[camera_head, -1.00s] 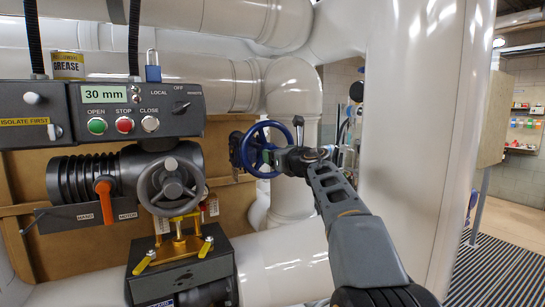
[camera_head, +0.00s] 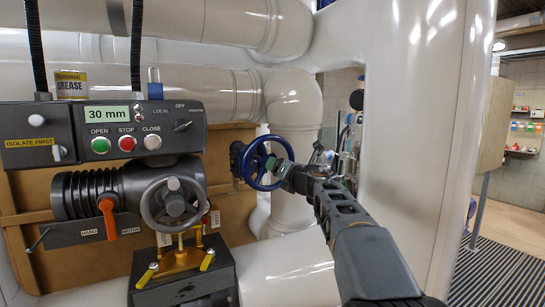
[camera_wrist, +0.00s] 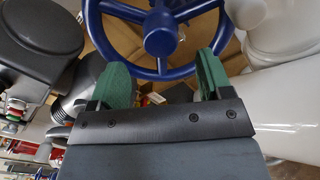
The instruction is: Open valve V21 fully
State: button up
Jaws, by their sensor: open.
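A blue spoked handwheel (camera_head: 262,164) stands upright on a dark valve stem at mid-picture in the head view. My gripper (camera_head: 277,165) is at its right side. In the wrist view the handwheel (camera_wrist: 162,40) fills the top, with its hub, spokes and lower rim visible. My gripper's green fingers (camera_wrist: 163,68) are apart, with the lower rim crossing near their tips. I cannot tell whether they touch it. A grey handwheel (camera_head: 173,203) is on the motor actuator at left. No V21 label is readable.
The control box (camera_head: 120,128) reads 30 mm and has OPEN, STOP and CLOSE buttons. An orange lever (camera_head: 107,215) sits below, between HAND and MOTOR. A thick white pipe (camera_head: 405,130) rises close to the right of my arm. Open floor (camera_head: 510,255) lies far right.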

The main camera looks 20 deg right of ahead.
jog(key=m+p, duration=1.3)
jog(key=m, duration=1.3)
jog(key=shift+w+a, duration=0.2)
jog(key=shift+w, duration=1.35)
jog(key=shift+w+a, duration=0.15)
jog(key=shift+w, duration=1.4)
jog(key=shift+r, duration=0.15)
jog(key=shift+c, duration=0.4)
